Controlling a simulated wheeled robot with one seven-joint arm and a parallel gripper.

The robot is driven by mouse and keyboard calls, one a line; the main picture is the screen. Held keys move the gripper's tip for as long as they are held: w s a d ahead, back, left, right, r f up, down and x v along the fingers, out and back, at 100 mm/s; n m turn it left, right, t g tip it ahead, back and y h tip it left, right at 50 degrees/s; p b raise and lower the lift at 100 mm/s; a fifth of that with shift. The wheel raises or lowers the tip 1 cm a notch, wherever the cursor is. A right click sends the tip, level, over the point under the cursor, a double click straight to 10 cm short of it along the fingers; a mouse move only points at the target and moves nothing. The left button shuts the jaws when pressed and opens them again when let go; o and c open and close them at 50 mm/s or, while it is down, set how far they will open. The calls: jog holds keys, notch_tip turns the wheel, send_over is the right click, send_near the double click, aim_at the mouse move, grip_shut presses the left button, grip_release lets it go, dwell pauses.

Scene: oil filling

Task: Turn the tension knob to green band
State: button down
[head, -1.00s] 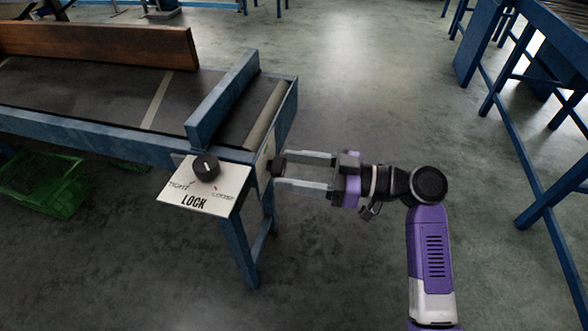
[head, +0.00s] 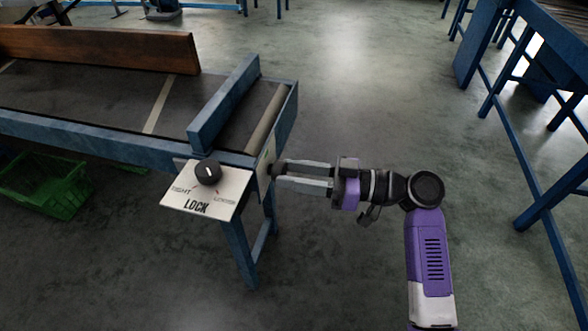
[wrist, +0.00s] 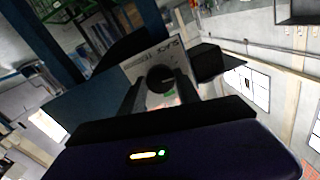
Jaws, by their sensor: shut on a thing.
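The tension knob is black and round, on a white panel on the conveyor's end face. In the wrist view the knob (wrist: 158,79) sits between my two fingers, with a small green patch of the band (wrist: 170,95) just below it. Lettering on this panel (wrist: 150,58) is partly readable, seemingly "SLACK". In the head view the panel (head: 264,164) is seen nearly edge-on. My gripper (head: 277,173) reaches it from the right and is shut on the knob. The fingertips hide part of the knob, and I cannot tell exactly where its pointer stands.
A second black knob (head: 208,172) stands on the white LOCK plate (head: 176,195), left of my gripper. The blue conveyor frame (head: 236,240) carries a brown plank (head: 110,48). A green crate (head: 45,185) lies at left.

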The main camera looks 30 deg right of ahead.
jog(key=m+p, duration=0.3)
jog(key=m, duration=0.1)
jog(key=shift+s+r+m, duration=0.1)
jog(key=shift+r+m, duration=0.05)
jog(key=shift+m, duration=0.15)
jog(key=m+p, duration=0.3)
jog(key=shift+a+m+p, duration=0.1)
jog(key=shift+m+p, duration=0.2)
jog(key=shift+m, duration=0.1)
jog(key=m+t+p, duration=0.1)
jog(key=m+p, duration=0.3)
jog(key=m, duration=0.1)
jog(key=shift+s+m+h+p, duration=0.1)
jog(key=shift+m+h+p, duration=0.2)
jog(key=shift+m+p, duration=1.15)
jog(key=shift+f+m, duration=0.2)
jog(key=shift+m, duration=0.15)
jog(key=c, duration=0.9)
grip_release()
